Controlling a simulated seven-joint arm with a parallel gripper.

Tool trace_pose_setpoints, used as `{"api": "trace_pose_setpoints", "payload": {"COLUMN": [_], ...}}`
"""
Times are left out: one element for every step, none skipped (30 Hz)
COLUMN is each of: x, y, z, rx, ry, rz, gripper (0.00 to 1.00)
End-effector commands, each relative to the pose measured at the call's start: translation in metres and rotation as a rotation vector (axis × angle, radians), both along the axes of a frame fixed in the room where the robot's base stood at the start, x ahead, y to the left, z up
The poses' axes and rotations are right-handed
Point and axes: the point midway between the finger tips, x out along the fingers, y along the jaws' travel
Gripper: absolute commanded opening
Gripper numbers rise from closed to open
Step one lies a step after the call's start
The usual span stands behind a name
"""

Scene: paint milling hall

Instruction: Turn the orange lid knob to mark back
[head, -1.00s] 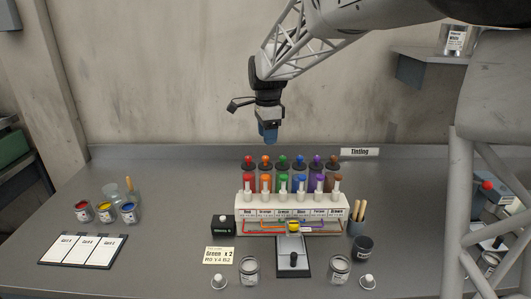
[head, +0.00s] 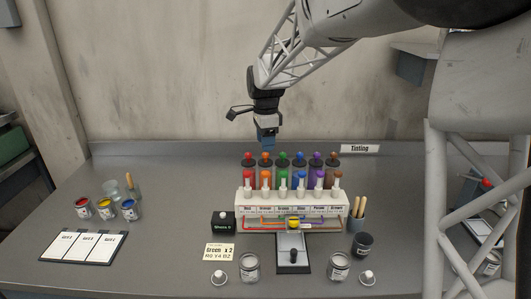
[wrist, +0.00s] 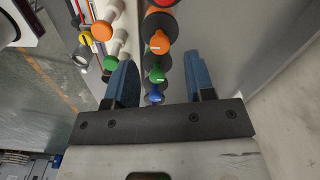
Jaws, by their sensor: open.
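The orange lid knob (head: 265,159) tops the second canister from the left in the back row of the tinting rack. In the wrist view the orange knob (wrist: 159,33) shows a small white mark and lies beyond my fingertips, near the top edge. My gripper (head: 265,146) hangs above the back row near the orange knob, with fingers pointing down. In the wrist view its two blue fingers (wrist: 160,78) stand apart with nothing held. The green knob (wrist: 157,72) and blue knob (wrist: 155,98) appear between them, apparently below. No finger visibly touches a knob.
Red, green, blue, purple and brown knobs stand close beside the orange one in a row. The white rack (head: 292,205) with coloured front levers stands just in front. The wall is behind.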

Motion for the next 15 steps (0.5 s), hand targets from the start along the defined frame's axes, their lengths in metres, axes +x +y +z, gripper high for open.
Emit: {"api": "trace_pose_setpoints", "payload": {"x": [0.0,0.0,0.0,-0.001,0.0,0.0,0.0,0.0,0.0,0.0,0.0,0.0,0.0,0.0,0.0], "y": [0.0,0.0,0.0,0.0,0.0,0.0,0.0,0.0,0.0,0.0,0.0,0.0,0.0,0.0,0.0], "z": [-0.007,-0.01,-0.015,-0.019,-0.022,-0.027,-0.03,-0.032,-0.035,-0.037,-0.039,-0.04,-0.041,-0.042,-0.043], "rx": [-0.001,-0.001,-0.001,-0.001,-0.001,-0.001,-0.001,-0.001,-0.001,0.0,0.0,0.0,0.0,0.0,0.0], "ry": [0.002,0.002,0.002,0.002,0.002,0.002,0.002,0.002,0.002,0.001,0.001,0.0,0.0,0.0,0.0], "rz": [0.0,0.0,0.0,0.0,0.0,0.0,0.0,0.0,0.0,0.0,0.0,0.0,0.0,0.0,0.0], "gripper": [0.49,0.49,0.49,0.49,0.49,0.49,0.49,0.49,0.49,0.49,0.49,0.49,0.49,0.49,0.49]}}
